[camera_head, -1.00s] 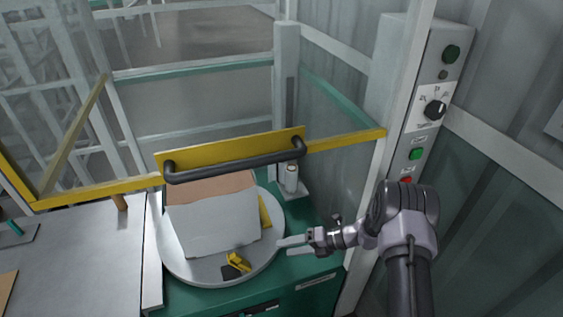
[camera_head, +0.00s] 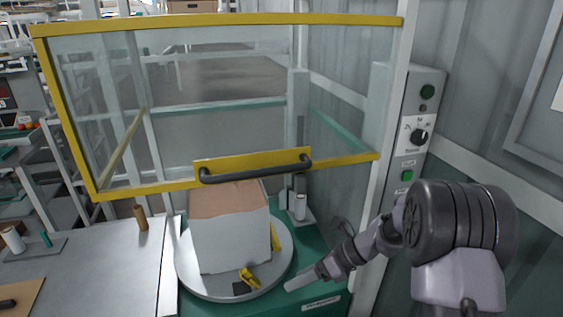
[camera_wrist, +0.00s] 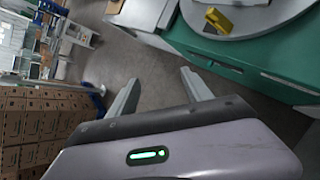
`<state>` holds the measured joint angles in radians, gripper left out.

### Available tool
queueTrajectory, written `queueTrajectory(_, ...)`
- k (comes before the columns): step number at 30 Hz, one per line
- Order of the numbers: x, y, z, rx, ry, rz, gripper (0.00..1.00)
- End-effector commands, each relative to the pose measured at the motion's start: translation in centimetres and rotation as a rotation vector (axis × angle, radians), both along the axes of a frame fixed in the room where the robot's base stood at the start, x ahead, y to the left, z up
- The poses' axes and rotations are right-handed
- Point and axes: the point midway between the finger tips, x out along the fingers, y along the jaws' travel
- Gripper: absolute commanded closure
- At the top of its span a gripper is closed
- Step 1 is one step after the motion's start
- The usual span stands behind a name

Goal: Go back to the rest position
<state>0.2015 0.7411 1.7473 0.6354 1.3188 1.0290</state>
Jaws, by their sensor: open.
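My gripper (camera_head: 305,280) is at the front right of the round turntable (camera_head: 190,283), beside its rim and apart from it. In the wrist view my gripper (camera_wrist: 160,92) shows two spread fingers with only grey floor between them, so it is open and empty. A white box with a brown top (camera_head: 232,245) stands on the turntable. A small yellow and black object (camera_head: 249,279) lies in front of the box. It also shows in the wrist view as a yellow piece (camera_wrist: 218,20) on the turntable.
A clear guard door with a yellow frame (camera_head: 240,19) and a dark handle (camera_head: 256,172) hangs above the turntable. A control panel (camera_head: 417,140) is on the post at right. A grey table (camera_head: 90,262) is at left. Stacked cartons (camera_wrist: 40,120) stand at left in the wrist view.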

Motion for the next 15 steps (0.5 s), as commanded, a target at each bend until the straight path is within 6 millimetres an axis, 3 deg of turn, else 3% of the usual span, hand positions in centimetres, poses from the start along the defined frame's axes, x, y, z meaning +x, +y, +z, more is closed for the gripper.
queueTrajectory(1, -0.9, 0.1, 2.3, -0.043, -0.082, 0.068, 0.42)
queueTrajectory(5, -5.2, 0.0, 8.3, -0.200, -0.351, 0.323, 0.42)
queueTrajectory(9, -12.7, -0.9, 14.9, -0.450, -0.735, 0.724, 0.42)
queueTrajectory(12, -18.1, -2.2, 17.5, -0.643, -0.978, 1.023, 0.42)
queueTrajectory(15, -22.1, -3.6, 18.4, -0.811, -1.150, 1.272, 0.42)
